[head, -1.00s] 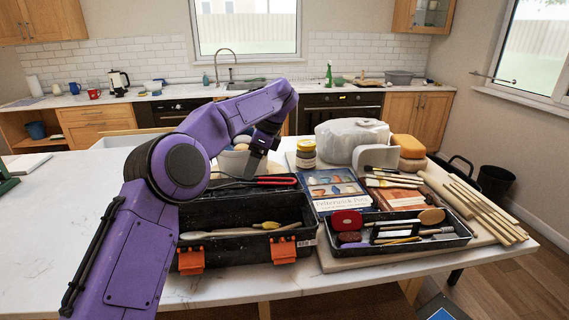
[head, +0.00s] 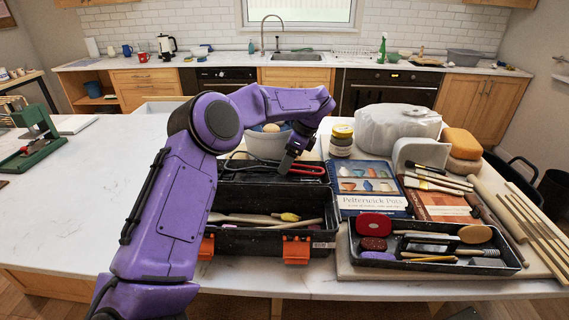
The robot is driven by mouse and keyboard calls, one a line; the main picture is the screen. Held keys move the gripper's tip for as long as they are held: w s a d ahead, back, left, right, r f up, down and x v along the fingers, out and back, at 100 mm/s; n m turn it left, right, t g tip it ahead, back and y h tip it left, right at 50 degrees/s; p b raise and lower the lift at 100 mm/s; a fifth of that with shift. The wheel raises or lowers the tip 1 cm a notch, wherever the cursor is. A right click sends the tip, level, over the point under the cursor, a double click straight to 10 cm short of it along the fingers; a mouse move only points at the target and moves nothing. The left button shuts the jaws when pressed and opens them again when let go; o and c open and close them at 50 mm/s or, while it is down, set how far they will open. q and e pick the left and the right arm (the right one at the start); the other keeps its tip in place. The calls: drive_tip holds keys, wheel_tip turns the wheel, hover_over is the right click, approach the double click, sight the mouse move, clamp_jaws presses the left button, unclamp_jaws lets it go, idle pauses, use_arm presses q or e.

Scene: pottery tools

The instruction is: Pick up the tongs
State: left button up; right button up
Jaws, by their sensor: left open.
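The tongs (head: 307,170) have red handles and a thin dark metal loop reaching left. They lie across the black rear part of the open toolbox (head: 262,240). My left gripper (head: 286,168) points down over the tongs, by the left part of the red handles. It is open, and it hides part of the tongs. I cannot tell whether its fingers touch them. My right gripper is not in view.
The toolbox's front compartment holds a wooden tool and a yellow-tipped tool (head: 288,217). A pale bucket (head: 262,145) stands just behind. A book (head: 368,188), a jar (head: 341,141) and a black tool tray (head: 500,262) are at right. The table's left side is mostly clear.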

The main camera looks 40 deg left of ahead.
use_arm(q)
drive_tip(key=shift+w+a+f, duration=0.1)
drive_tip(key=shift+w+f, duration=0.1)
drive_tip(key=shift+f, duration=0.25)
drive_tip(key=shift+s+r, duration=0.35)
drive_tip(key=shift+s, duration=0.2)
drive_tip(key=shift+w+f, duration=0.2)
drive_tip(key=shift+f, duration=0.1)
drive_tip(key=shift+b, duration=0.35)
drive_tip(key=shift+f, duration=0.1)
drive_tip(key=c, duration=1.2)
